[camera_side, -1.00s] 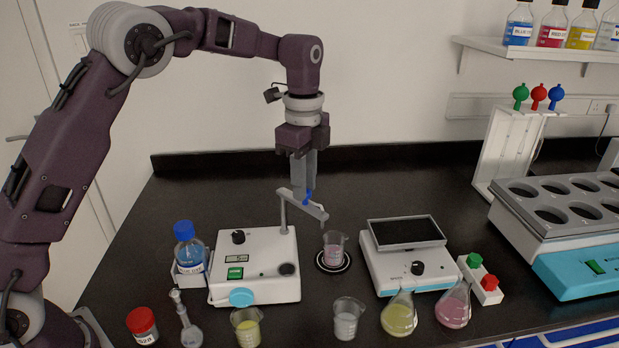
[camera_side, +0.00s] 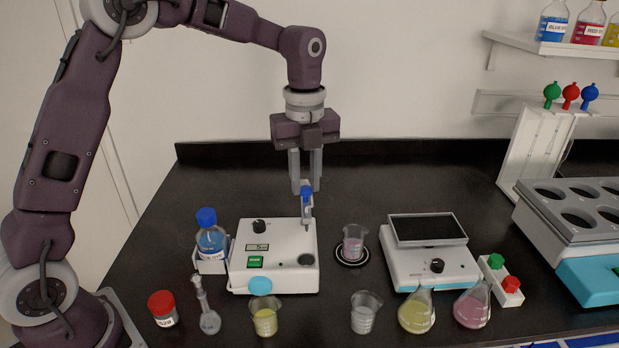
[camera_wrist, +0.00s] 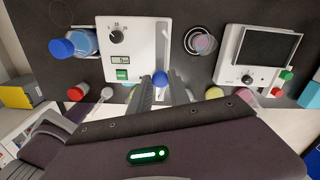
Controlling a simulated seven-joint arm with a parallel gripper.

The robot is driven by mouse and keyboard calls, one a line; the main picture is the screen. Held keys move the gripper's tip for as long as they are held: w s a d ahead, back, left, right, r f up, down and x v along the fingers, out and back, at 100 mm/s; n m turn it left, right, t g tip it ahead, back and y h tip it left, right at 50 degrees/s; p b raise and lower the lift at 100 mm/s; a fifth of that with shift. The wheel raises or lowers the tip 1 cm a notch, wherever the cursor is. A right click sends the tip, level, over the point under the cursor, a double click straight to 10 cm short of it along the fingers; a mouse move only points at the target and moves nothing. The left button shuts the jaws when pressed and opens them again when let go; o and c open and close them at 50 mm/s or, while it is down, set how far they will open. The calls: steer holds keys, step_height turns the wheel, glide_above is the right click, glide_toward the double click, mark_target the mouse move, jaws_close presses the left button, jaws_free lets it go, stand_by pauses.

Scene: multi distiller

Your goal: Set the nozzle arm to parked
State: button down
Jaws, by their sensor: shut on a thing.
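The nozzle arm (camera_side: 307,208) is a grey bar with a blue knob (camera_side: 306,190); it belongs to the white dispenser box (camera_side: 275,232). In the side view it is seen nearly end-on, its front end over the right part of the box, above the dark round spot (camera_side: 306,260). My gripper (camera_side: 306,183) points down with its fingers closed at the knob. In the wrist view the blue knob (camera_wrist: 160,76) sits between the fingertips. The arm's pivot post is mostly hidden.
A beaker with pink liquid (camera_side: 353,246) stands on a black ring right of the box. A blue-capped bottle (camera_side: 210,240) stands at the box's left. A balance (camera_side: 430,255) is further right. Several flasks and beakers line the front; the bench behind is clear.

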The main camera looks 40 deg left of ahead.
mark_target(304, 188)
steer(key=shift+a, duration=0.1)
stand_by(0.4)
steer(key=c, duration=1.2)
jaws_free()
step_height(304, 188, up, 7)
